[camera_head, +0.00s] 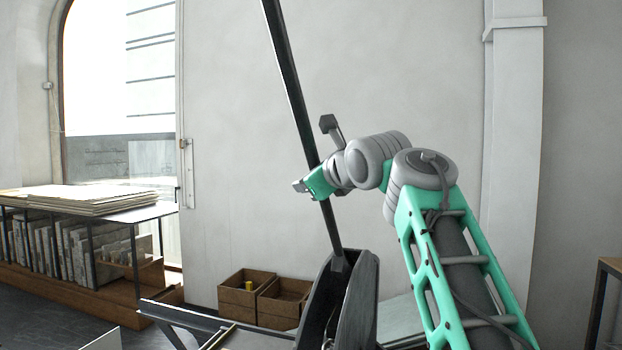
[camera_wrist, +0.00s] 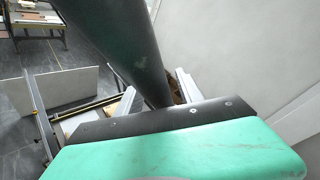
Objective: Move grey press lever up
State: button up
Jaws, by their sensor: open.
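The press lever (camera_head: 289,75) is a long, dark grey bar. In the head view it rises from the press (camera_head: 362,300) at the lower middle and leans up to the left, its top cut off by the picture's edge. My gripper (camera_head: 300,186) is at the bar's lower half. In the wrist view the lever (camera_wrist: 125,50) runs down from the top and passes between the two pale fingers of my gripper (camera_wrist: 155,95), which are open on either side of it. I cannot tell whether either finger touches the bar.
Two wooden boxes (camera_head: 246,297) stand on the floor behind the press. A low rack (camera_head: 75,245) with stacked sheets and upright slabs stands at the left by the window. The grey wall (camera_head: 240,120) is behind the lever. A table's edge (camera_head: 610,265) shows at the right.

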jog(key=b+v, duration=0.1)
jog(key=v, duration=0.7)
jog(key=shift+a, duration=0.1)
